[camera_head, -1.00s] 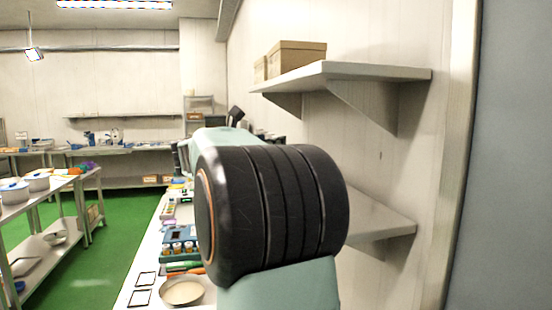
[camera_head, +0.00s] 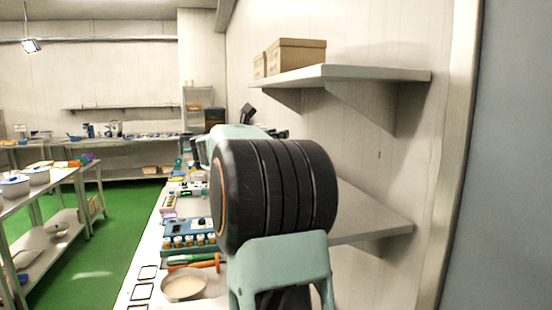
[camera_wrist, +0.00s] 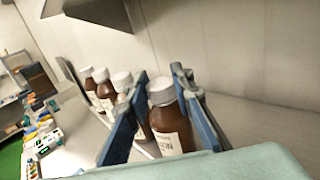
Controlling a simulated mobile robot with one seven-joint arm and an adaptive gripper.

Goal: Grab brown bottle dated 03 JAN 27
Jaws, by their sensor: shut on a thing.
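My gripper (camera_wrist: 161,78) shows in the wrist view, its two blue fingers closed on a brown bottle (camera_wrist: 170,122) with a white cap. The bottle stands between the fingers, slightly tilted in the picture. Its pale label is partly visible, but I cannot read a date on it. Several similar brown bottles with white caps (camera_wrist: 100,76) stand in a row to the left, the closest one partly behind the left finger. In the head view my own arm hides the gripper and the bottles.
A wall shelf (camera_head: 350,74) holding cardboard boxes (camera_head: 296,56) juts out above. On the bench, a pan (camera_head: 184,287), a blue rack of small vials (camera_head: 190,240) and several tools lie left of my arm. Green floor (camera_head: 110,225) is clear farther left.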

